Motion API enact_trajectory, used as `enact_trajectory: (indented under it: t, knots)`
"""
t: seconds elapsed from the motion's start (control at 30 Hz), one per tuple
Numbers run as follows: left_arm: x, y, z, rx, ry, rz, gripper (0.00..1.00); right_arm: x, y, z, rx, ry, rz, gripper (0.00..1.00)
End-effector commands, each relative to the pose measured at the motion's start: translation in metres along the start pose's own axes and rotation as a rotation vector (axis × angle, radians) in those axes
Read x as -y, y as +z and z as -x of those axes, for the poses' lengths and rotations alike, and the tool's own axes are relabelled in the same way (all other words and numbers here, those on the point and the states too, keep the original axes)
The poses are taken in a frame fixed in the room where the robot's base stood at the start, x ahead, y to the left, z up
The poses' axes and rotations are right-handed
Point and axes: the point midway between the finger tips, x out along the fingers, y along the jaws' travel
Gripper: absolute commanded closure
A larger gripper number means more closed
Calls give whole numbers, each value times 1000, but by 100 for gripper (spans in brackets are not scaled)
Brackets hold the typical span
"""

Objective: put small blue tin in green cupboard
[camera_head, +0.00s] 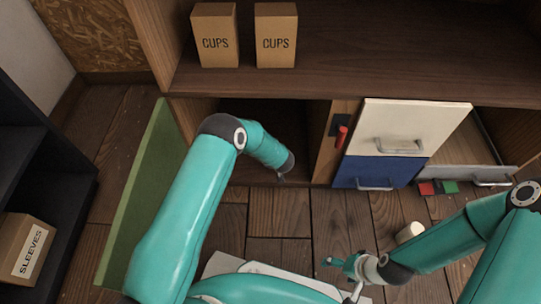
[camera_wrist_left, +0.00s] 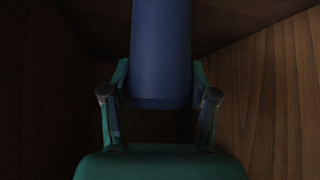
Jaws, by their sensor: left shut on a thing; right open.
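The blue tin (camera_wrist_left: 161,50) stands between the fingers of my left gripper (camera_wrist_left: 160,95) in the left wrist view, with dark wooden walls around it. My left gripper is shut on the tin. In the head view my left arm reaches into the open, dark compartment of the green cupboard, whose green door (camera_head: 148,185) is swung open on the left. The tin is hidden in the head view. Whether its base touches the cupboard floor I cannot tell. My right gripper (camera_head: 339,280) is open and empty low over the floor.
Two CUPS boxes (camera_head: 215,36) (camera_head: 276,36) stand on the countertop. Right of the compartment are a red item (camera_head: 342,137), a white drawer (camera_head: 390,120) and a blue drawer (camera_head: 375,173). A pale cylinder (camera_head: 410,232) is near my right arm. A SLEEVES box (camera_head: 24,250) sits on the dark shelf.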

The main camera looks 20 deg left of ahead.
Motion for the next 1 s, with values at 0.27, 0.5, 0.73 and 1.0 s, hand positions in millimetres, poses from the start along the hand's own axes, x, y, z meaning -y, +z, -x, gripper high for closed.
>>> enact_trajectory:
  t: [0.27, 0.5, 0.73, 1.0]
  knots:
    - [-1, 27, -27, -1, 1, -2, 88, -6, 0, -16, 0, 0, 0, 16]
    - [-1, 26, -26, -1, 1, -2, 88, -5, 0, -14, 0, 0, 0, 16]
    - [0, 29, -28, 2, 1, -2, 23, -5, 0, -14, 0, 0, 0, 16]
    - [0, 29, -28, 1, 1, -2, 17, -5, 0, -14, 0, 0, 0, 16]
